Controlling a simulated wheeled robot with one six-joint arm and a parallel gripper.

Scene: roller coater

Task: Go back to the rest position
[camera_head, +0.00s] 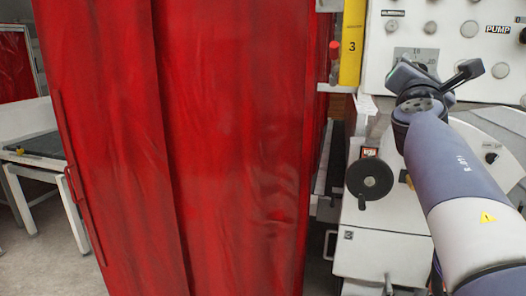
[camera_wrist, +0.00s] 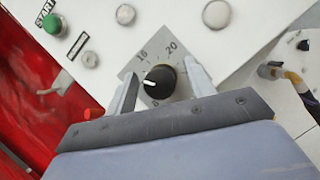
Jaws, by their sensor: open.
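My gripper (camera_wrist: 160,85) is open in the wrist view, its two grey fingers apart. A black rotary knob (camera_wrist: 160,81) with a white pointer line shows between the fingers, on a grey dial plate (camera_wrist: 133,67) marked with numbers including 16 and 20. I cannot tell whether the fingers touch the knob. In the head view my gripper is hidden behind the dark wrist at the end of my arm, which reaches up from the lower right to the white control panel (camera_head: 403,32). The dial plate shows just above the wrist there.
A green START button (camera_wrist: 52,23) and several pale knobs sit on the panel. A black handwheel (camera_head: 369,179) projects from the machine below and left of my wrist. A red curtain (camera_head: 230,150) fills the middle. A white table (camera_head: 60,160) stands at left.

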